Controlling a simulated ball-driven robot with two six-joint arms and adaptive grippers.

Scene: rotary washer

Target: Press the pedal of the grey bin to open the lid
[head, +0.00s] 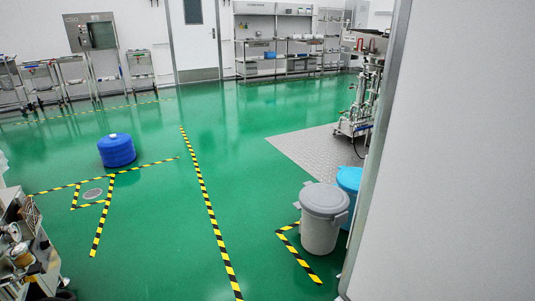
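A grey bin (321,224) with a round grey lid stands on the green floor at the lower right in the head view. Its lid (325,198) is shut. The pedal cannot be made out. A blue bin (349,182) stands just behind it to the right, partly hidden by the grey bin and a wall edge. Neither of my grippers shows in the head view.
A pale wall (455,160) fills the right side, close to the bins. A blue drum (117,151) stands at the left. A cart (28,255) with equipment is at the lower left. The green floor between is open, crossed by yellow-black tape (205,200).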

